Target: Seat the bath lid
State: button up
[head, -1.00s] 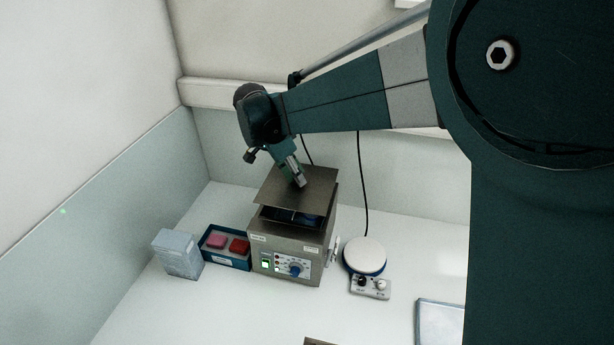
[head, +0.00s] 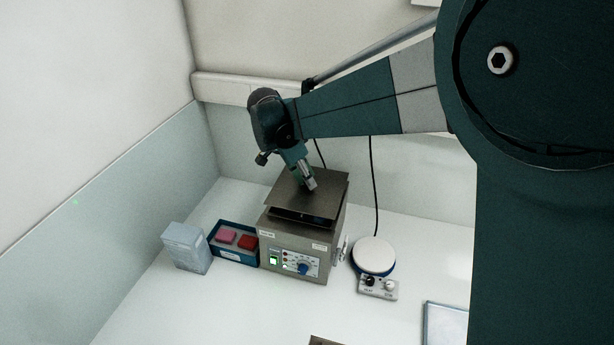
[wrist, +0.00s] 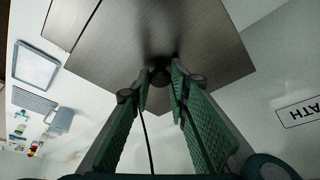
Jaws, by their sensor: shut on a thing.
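The bath lid (head: 325,200) is a flat grey-brown metal plate, held a little above the open top of the water bath (head: 290,252). A dark gap shows between the lid and the bath at the front. My gripper (head: 311,184) is over the lid's middle and shut on its knob. In the wrist view the brushed lid (wrist: 150,30) fills the top, and the fingers (wrist: 161,84) close around the dark round knob (wrist: 160,77). The bath's back rim is hidden by the lid.
A blue rack (head: 234,256) with pink and red blocks and a pale box (head: 187,247) stand left of the bath. A round white-topped hotplate (head: 374,256) stands right. A wall rail (head: 245,90) runs behind. The front bench is mostly clear.

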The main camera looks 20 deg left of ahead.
jog(key=shift+f+b, duration=0.5)
jog(key=shift+f, duration=0.65)
jog(key=shift+f+b, duration=0.55)
jog(key=shift+b, duration=0.25)
dwell(1.6)
dwell(0.4)
jog(key=o, duration=0.9)
jog(key=shift+o, duration=0.8)
jog(key=o, duration=0.3)
jog(key=shift+r, duration=0.2)
